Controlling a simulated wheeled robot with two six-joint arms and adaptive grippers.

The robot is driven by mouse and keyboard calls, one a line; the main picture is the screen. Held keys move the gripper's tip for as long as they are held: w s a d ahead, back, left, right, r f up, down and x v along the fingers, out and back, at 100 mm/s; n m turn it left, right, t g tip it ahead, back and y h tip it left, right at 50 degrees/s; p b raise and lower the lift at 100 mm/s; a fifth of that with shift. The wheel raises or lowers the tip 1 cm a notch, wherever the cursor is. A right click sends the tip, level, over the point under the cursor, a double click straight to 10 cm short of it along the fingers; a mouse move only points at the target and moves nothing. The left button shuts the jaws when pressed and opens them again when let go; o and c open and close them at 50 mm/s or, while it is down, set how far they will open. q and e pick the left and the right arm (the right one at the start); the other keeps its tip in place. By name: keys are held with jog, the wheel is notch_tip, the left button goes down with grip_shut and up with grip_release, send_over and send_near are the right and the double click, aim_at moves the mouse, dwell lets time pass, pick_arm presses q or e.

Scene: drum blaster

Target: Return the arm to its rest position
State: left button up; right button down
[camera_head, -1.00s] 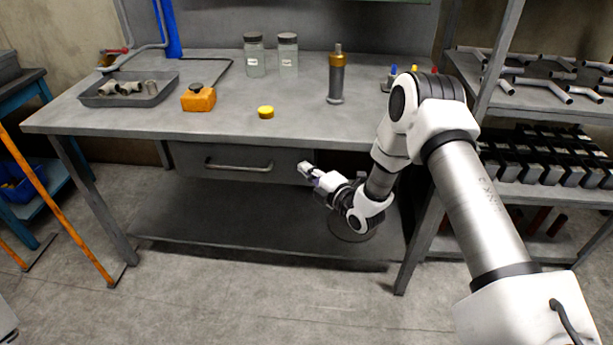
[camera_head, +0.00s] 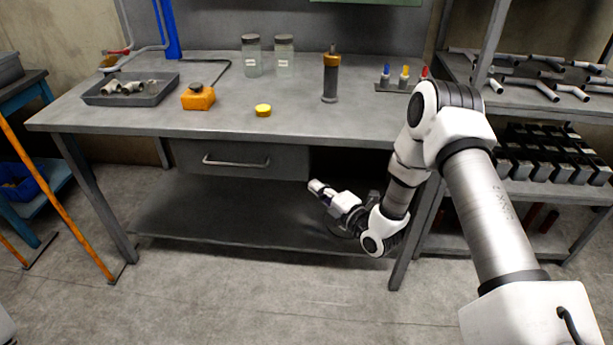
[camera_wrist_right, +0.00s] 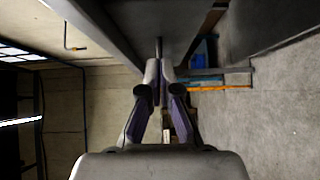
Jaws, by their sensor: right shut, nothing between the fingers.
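My right arm reaches in from the right in the head view, bent at the elbow. My right gripper (camera_head: 316,187) is in front of the workbench, below the tabletop and near the drawer's right end. It is shut and empty, pointing up and to the left. In the right wrist view the two fingertips (camera_wrist_right: 159,72) meet with nothing between them. My left gripper does not show.
The workbench (camera_head: 330,122) holds a grey tray (camera_head: 130,100), an orange block (camera_head: 198,98), a yellow cap (camera_head: 263,110), two glass jars (camera_head: 251,62) and a dark cylinder with an orange collar (camera_head: 331,85). A shelf rack (camera_head: 560,190) stands right. Floor in front is clear.

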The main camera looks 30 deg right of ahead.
jog(key=s+a+f+n+g+y, duration=0.1)
jog(key=s+a+f+g, duration=0.2)
jog(key=s+a+f, duration=0.45)
jog(key=s+a+f+m+g+h, duration=0.1)
jog(key=s+a+f+m+g, duration=0.1)
jog(key=s+f+m+g, duration=0.5)
jog(key=s+a+f+m+g+h, duration=0.2)
jog(key=s+f, duration=0.2)
jog(key=s, duration=0.6)
jog(key=s+d+m+g+h, duration=0.25)
jog(key=s+m+g, duration=0.25)
jog(key=s+m, duration=0.7)
notch_tip(320, 180, up, 14)
jog(key=p, duration=1.5)
jog(key=shift+r+m+y, duration=0.2)
jog(key=shift+m+y, duration=0.1)
jog(key=shift+y, duration=0.05)
